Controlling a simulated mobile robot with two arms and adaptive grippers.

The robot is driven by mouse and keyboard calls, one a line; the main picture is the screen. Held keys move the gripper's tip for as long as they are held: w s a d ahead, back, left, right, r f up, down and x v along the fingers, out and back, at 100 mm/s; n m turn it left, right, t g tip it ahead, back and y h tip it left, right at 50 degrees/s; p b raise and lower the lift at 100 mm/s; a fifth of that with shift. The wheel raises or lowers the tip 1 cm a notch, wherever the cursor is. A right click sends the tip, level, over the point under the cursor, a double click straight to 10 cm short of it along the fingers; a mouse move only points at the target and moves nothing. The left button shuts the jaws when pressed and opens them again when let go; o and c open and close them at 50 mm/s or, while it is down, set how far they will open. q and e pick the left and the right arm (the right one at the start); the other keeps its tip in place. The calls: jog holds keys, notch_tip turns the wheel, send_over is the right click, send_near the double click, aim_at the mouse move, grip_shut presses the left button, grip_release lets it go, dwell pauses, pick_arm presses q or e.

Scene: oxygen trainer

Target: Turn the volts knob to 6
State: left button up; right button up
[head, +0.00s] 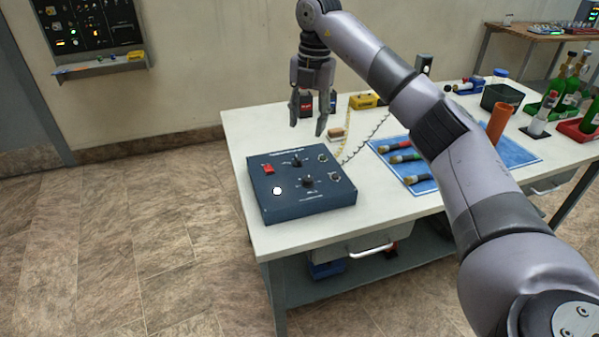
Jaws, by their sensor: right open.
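A dark blue control box (269,207) lies on the near left part of the white table. Its top face has an upper black knob (297,161) and a lower black knob (308,181). The labels are too small to read, so I cannot tell which knob is volts or what value either points to. The box also carries a red switch (268,168) and a round white light or button (278,190). My right gripper (307,127) is open and empty, fingers pointing down, above and behind the box, apart from the knobs. My left gripper is out of view.
The white table (400,212) also holds a blue mat (516,150) with several brushlike tools, an orange cylinder (498,122) and green bottles (567,85). A coiled black cord (365,142) lies behind the box. The table's left edge is near the box.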

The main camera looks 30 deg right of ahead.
jog(key=d, duration=0.1)
send_near(308, 179)
jog(key=f, duration=0.8)
jog(key=shift+w+a+f, duration=0.15)
jog(key=shift+w+f, duration=0.15)
jog(key=shift+f, duration=0.1)
jog(key=shift+c, duration=0.5)
grip_shut()
